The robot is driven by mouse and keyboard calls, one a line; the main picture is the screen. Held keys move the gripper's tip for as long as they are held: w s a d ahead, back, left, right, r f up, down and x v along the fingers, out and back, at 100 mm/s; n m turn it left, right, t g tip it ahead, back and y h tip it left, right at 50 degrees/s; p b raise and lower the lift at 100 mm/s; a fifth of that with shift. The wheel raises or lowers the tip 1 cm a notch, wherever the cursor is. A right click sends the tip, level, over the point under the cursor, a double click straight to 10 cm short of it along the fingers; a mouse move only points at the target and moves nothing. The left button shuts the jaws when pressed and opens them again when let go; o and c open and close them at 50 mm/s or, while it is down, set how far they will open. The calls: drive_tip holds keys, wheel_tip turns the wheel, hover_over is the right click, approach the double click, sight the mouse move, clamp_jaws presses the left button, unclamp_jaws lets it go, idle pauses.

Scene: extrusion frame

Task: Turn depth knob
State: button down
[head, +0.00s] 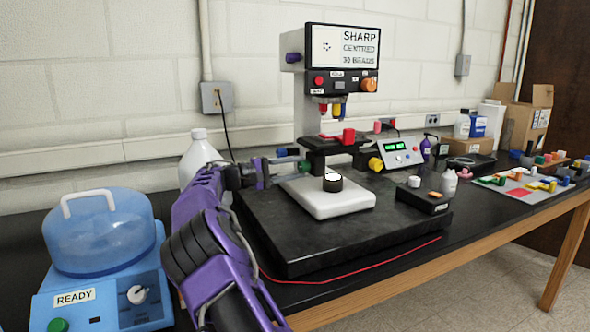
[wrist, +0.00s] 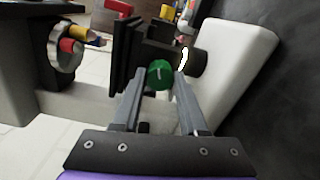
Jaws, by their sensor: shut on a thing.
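The machine (head: 312,110) stands on a black slab, with a display on top reading "SHARP", "CENTRED" and a beads line. A green knob (wrist: 160,74) with a pale pointer mark sits on the side of its dark lower block, between my fingertips in the wrist view. The green knob also shows small in the head view (head: 305,167). My gripper (wrist: 160,84) is shut on the green knob. In the head view my gripper (head: 280,168) reaches in from the left at the block's side. A round dark piece with a bright top (head: 333,182) sits on the white base (head: 335,204).
A blue device marked READY (head: 105,290) stands at the left, and a white bottle (head: 198,155) stands behind my arm. A control box with green digits (head: 397,151) and a small black box (head: 422,200) are to the right. A red cord (head: 350,271) runs along the front.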

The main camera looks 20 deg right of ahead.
drive_tip(key=shift+c, duration=2.2)
unclamp_jaws()
drive_tip(key=a, duration=0.7)
drive_tip(key=shift+s+a+p, duration=0.15)
drive_tip(key=shift+a+p, duration=0.1)
drive_tip(key=shift+p, duration=0.15)
